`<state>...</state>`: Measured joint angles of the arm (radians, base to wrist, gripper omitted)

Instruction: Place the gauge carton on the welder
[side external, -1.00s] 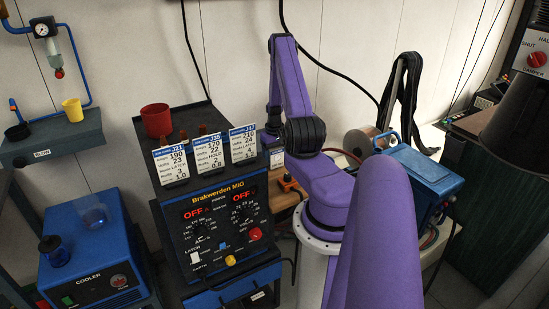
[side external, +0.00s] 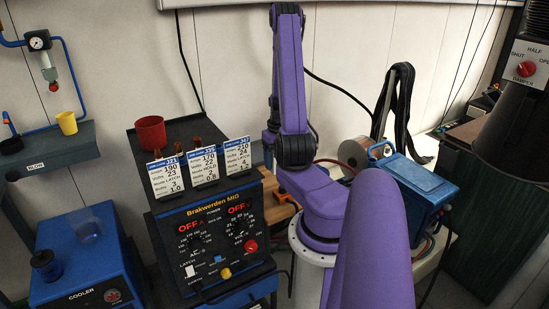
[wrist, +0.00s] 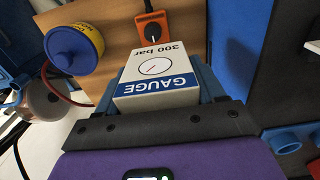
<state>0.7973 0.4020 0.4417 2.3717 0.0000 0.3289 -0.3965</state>
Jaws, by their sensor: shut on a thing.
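The gauge carton (wrist: 157,85), white with a blue GAUGE band and a dial picture, is between my gripper's blue fingers (wrist: 160,78) in the wrist view. My gripper is shut on it. The welder (side external: 218,224) is a dark box marked Brakwerden MIG, with a sloping control front. Several pegs and three white setting cards (side external: 204,167) stand along its top front edge. A red cup (side external: 150,132) stands on its top at back left.
In the side external view, the cooler (side external: 80,262) is left of the welder. The welder's top behind the cards looks clear right of the cup.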

